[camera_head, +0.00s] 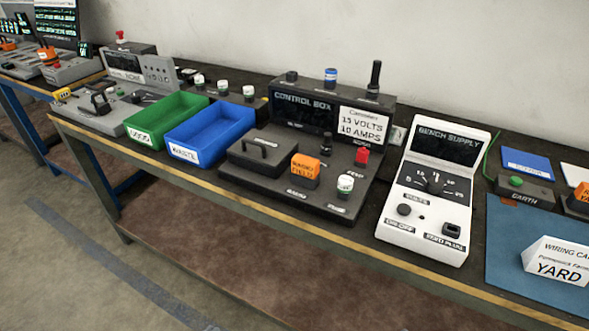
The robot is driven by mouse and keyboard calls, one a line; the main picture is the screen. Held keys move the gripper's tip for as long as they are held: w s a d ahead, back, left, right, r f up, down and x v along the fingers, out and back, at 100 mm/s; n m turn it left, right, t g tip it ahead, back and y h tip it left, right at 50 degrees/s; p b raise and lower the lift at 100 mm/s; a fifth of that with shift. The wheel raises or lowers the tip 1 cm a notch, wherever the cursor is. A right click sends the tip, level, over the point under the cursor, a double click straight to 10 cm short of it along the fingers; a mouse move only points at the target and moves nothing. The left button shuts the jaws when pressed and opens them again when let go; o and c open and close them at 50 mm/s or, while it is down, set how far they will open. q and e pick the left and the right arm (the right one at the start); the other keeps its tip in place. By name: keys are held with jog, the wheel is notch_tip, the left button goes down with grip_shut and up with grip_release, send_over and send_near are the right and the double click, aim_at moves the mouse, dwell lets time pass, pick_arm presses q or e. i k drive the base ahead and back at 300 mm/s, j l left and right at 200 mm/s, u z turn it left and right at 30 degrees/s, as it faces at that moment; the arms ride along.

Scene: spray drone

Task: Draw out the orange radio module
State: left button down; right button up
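An orange radio module (305,167) with a dark label on its front, seemingly reading "RADIO FIELD", sits upright in the top of the dark control box (283,200). It is right of a dark lid with a handle (263,151) and left of a white-topped knob (345,184). A red button (361,156) and a black knob (334,156) stand behind it. Neither of my grippers is in view, and nothing touches the module.
A blue bin (236,134) and a green bin (150,140) stand left of the control box. The white bench supply (414,240) stands close on its right. A tall black stick (375,75) rises at the back. A YARD card (556,262) stands on a blue mat (500,240).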

aim_at(307, 167)
jog(key=z, duration=0.55)
jog(key=j+z, duration=0.2)
jog(key=z, duration=0.15)
jog(key=j+z, duration=0.25)
jog(key=z, duration=0.15)
jog(key=j+z, duration=0.2)
jog(key=z, duration=0.15)
jog(key=k+j+z, duration=0.25)
jog(key=j, duration=0.2)
jog(key=k+j+z, duration=0.1)
jog(key=j+z, duration=0.2)
jog(key=k+j, duration=0.2)
jog(key=j, duration=0.2)
jog(key=k+j, duration=0.15)
jog(key=j, duration=0.2)
jog(key=k+j+z, duration=0.1)
jog(key=j, duration=0.3)
jog(key=k+j, duration=0.25)
jog(key=j+z, duration=0.05)
jog(key=j, duration=0.05)
